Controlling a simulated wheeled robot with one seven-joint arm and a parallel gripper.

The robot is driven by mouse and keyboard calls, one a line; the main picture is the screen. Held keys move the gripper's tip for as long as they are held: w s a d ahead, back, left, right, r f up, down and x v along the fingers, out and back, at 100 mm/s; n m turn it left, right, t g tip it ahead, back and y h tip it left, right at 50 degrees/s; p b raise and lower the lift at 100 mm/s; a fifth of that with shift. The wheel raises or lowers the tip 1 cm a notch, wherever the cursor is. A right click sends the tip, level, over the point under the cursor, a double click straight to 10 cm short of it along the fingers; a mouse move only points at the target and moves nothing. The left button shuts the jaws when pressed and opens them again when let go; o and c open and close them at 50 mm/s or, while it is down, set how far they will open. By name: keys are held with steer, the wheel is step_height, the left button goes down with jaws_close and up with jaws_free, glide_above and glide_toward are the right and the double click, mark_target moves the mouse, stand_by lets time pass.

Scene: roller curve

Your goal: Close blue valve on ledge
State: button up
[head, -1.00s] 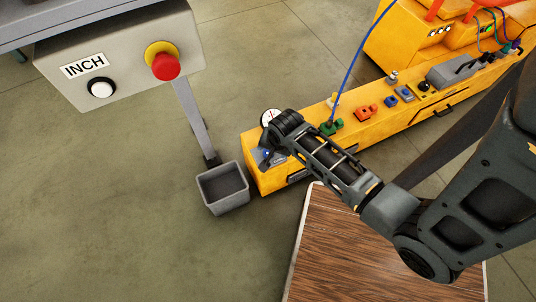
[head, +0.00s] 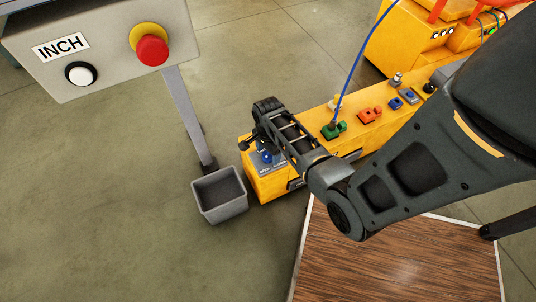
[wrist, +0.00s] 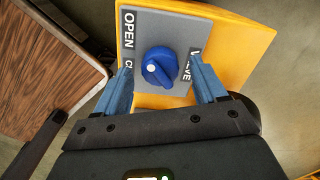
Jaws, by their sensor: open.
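The blue valve (wrist: 159,68) is a round knob with a raised grip and a white dot, on a grey plate (wrist: 140,22) lettered OPEN and VALVE, with another label partly hidden. In the wrist view my gripper (wrist: 163,72) is open, with one blue finger on each side of the knob and gaps between. In the head view the knob (head: 267,157) shows at the near left end of the yellow ledge (head: 290,185). My gripper (head: 257,143) is over that end, its fingertips small and partly hidden by the wrist.
A grey bin (head: 220,195) stands on the floor left of the ledge. A panel marked INCH (head: 110,50) with a red button (head: 152,50) hangs at upper left. Green (head: 333,130) and orange (head: 369,115) parts sit farther along the ledge. A wooden tabletop (head: 395,255) is in front.

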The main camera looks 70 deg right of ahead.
steer(key=shift+f, duration=0.4)
steer(key=shift+c, duration=0.3)
steer(key=c, duration=1)
